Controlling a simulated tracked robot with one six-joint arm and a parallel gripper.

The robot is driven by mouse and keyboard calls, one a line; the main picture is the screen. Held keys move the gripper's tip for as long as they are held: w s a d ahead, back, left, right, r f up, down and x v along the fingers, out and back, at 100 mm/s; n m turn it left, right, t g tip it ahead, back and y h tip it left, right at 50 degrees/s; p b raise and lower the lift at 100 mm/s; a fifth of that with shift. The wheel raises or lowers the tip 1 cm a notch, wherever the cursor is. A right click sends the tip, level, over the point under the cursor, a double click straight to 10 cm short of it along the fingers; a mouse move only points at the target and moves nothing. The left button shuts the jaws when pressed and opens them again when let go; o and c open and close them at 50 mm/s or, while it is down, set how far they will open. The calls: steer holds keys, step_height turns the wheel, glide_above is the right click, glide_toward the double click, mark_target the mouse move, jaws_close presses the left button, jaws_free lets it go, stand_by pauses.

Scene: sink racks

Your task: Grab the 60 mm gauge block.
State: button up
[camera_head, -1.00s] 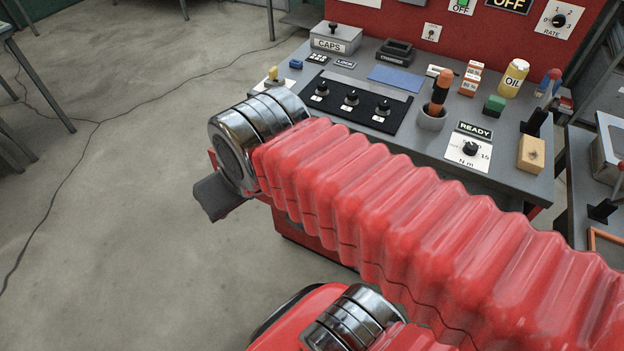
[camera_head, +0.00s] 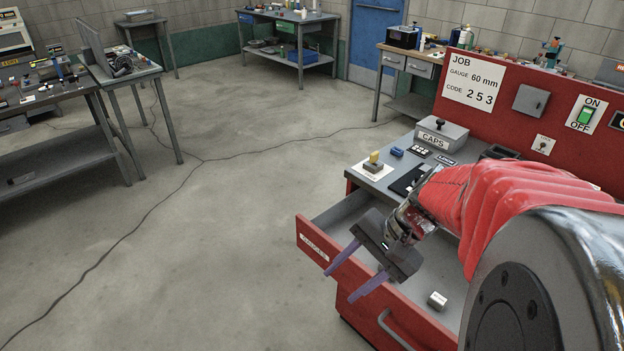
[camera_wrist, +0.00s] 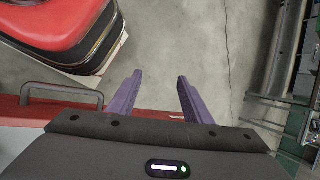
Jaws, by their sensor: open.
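A small silvery block (camera_head: 437,300) with a label lies in the open drawer (camera_head: 345,222) of the red workbench; its marking is too small to read. My gripper (camera_head: 339,287) is open and empty, with purple fingers apart, over the drawer's front left edge. It is to the left of the block, pointing down and outward. In the wrist view, my gripper (camera_wrist: 160,76) has bare floor between its fingertips; the block does not show there. The sign (camera_head: 474,82) reads gauge 60 mm, code 253.
The drawer front has a handle (camera_head: 398,330), also in the wrist view (camera_wrist: 62,90). On the bench top stand a grey CAPS box (camera_head: 440,138) and a yellow-topped piece (camera_head: 373,162). My arm hides much of the bench's right side.

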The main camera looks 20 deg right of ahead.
steer(key=w+d+f+m+t+y, duration=0.1)
steer(key=d+f+m+t, duration=0.1)
steer(key=d+m+t, duration=0.35)
steer(key=w+d+f+m+t+y, duration=0.1)
steer(key=d+f+m+t+y, duration=0.1)
steer(key=d+m, duration=0.6)
steer(key=s+d+f+m+t+h, duration=0.1)
steer(key=d+f+m, duration=0.1)
steer(key=d+f, duration=0.1)
steer(key=s+d+f+m+t+h, duration=0.1)
steer(key=s+d+f+m+h, duration=0.1)
steer(key=d, duration=0.1)
steer(key=s+d+f+m+t+h, duration=0.1)
steer(key=s+d+f+m, duration=0.1)
steer(key=d+f, duration=0.1)
steer(key=shift+d+f+m+h, duration=0.3)
steer(key=shift+f+m, duration=0.05)
steer(key=shift+w, duration=0.1)
steer(key=x, duration=0.8)
steer(key=shift+a, duration=0.1)
steer(key=shift+w+f, duration=0.1)
steer(key=shift+w, duration=0.2)
